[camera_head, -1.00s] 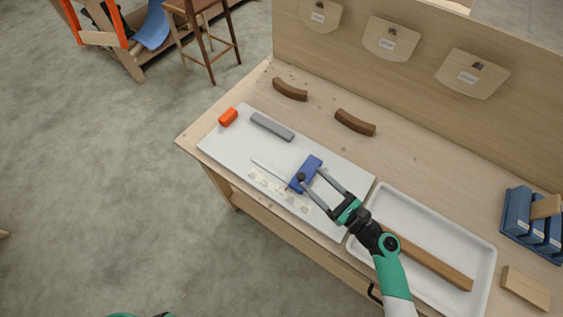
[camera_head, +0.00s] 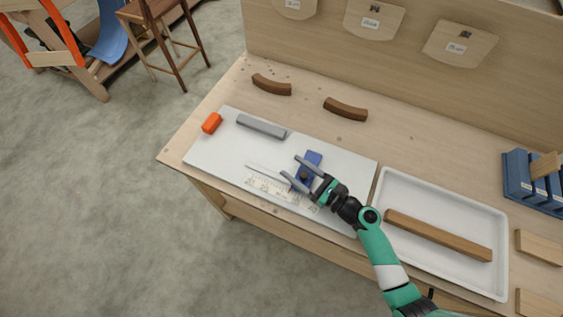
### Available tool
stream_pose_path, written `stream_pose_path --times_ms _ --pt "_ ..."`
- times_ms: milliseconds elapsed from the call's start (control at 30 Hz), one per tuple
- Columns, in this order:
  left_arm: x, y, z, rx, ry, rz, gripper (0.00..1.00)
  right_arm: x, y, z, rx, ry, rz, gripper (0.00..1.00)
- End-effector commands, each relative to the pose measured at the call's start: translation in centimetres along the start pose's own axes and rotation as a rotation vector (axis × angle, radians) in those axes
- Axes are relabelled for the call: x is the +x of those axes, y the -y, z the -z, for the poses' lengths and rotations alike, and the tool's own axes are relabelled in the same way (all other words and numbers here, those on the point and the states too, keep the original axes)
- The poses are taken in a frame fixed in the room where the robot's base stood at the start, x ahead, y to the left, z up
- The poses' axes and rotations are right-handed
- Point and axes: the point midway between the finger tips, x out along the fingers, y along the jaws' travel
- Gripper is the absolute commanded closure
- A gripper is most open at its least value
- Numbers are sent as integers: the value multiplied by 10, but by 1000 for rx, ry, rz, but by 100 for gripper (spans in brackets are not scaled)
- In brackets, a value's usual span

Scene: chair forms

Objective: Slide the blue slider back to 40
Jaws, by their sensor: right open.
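The blue slider (camera_head: 312,161) sits on the white board (camera_head: 215,150), at the right end of a thin slot (camera_head: 265,172). A scale strip with printed marks (camera_head: 262,184) lies along the board's front edge; its numbers are too small to read. My right gripper (camera_head: 290,166) is open, its two fingers pointing left, over the blue slider. One finger is at the slider's far part and the other in front of its near side. The gripper hides part of the slider, and I cannot tell whether the fingers touch it. My left gripper is not in view.
A white tray (camera_head: 503,228) with a wooden bar (camera_head: 437,236) lies to the right. Two curved brown pieces (camera_head: 271,85) (camera_head: 345,109) lie behind the board.

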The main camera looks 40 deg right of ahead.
Motion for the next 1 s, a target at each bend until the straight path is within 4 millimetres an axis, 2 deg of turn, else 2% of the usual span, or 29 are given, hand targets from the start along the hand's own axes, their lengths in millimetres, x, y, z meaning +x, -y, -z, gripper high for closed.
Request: stream_pose_path --times_ms 333,667,700,1000 --pt "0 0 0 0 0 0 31 2 1 0 -1 0 4 38" --pt "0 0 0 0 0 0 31 2 1 0 -1 0 3 97" --pt "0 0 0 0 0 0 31 2 1 0 -1 0 3 100" --pt "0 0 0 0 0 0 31 2 1 0 -1 0 3 100"
